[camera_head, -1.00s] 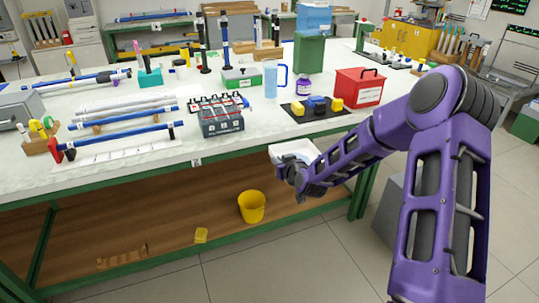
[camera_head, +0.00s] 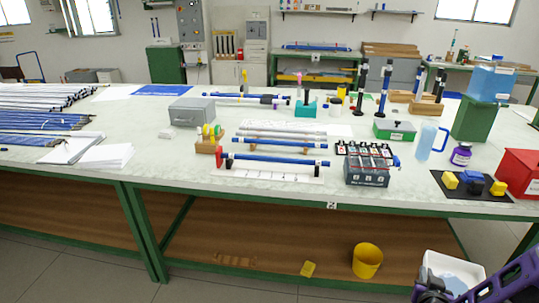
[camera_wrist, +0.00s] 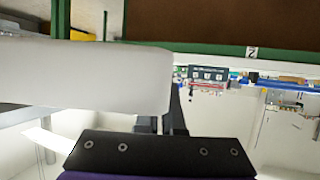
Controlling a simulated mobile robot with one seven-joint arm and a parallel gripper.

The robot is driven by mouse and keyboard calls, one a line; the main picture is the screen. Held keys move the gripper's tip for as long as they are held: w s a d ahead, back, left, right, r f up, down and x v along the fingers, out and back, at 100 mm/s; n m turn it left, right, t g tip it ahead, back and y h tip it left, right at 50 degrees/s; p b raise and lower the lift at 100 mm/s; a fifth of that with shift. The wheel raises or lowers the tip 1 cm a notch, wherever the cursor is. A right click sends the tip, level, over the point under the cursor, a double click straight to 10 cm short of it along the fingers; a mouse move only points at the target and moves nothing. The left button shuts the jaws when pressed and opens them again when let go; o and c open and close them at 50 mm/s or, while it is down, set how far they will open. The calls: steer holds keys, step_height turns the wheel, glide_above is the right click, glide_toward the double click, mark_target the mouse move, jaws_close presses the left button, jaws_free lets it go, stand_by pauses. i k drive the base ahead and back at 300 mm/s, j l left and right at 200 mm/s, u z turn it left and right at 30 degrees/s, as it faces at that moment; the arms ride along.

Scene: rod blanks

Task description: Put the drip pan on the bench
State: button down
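A white, open pan, which I take to be the drip pan (camera_head: 455,266), is at the lower right of the head view, in front of the bench and lower than its top. Something pale blue-grey shows inside it. My gripper (camera_head: 432,290) is at its near left edge. In the wrist view the pan (camera_wrist: 85,75) fills the left side as a blank white wall, and my fingers (camera_wrist: 172,112) meet its edge; the gripper appears shut on it. The grip itself is partly hidden. The bench (camera_head: 270,187) has a pale top and green frame.
Near the right front are a grey battery-like box (camera_head: 367,172), a black mat (camera_head: 470,196) with blocks, and a red box (camera_head: 520,172). A yellow bucket (camera_head: 367,262) stands on the lower shelf.

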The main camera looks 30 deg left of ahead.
mark_target(170, 164)
steer(key=j, duration=0.55)
steer(key=j+u, duration=0.15)
steer(key=j, duration=0.4)
steer(key=i+j, duration=0.1)
steer(key=j, duration=0.4)
steer(key=j+u, duration=0.15)
steer(key=j, duration=0.4)
steer(key=i+j, duration=0.15)
steer(key=j, duration=0.4)
steer(key=i+j+u, duration=0.15)
steer(key=j, duration=0.9)
steer(key=i+j+u, duration=0.15)
steer(key=j, duration=0.35)
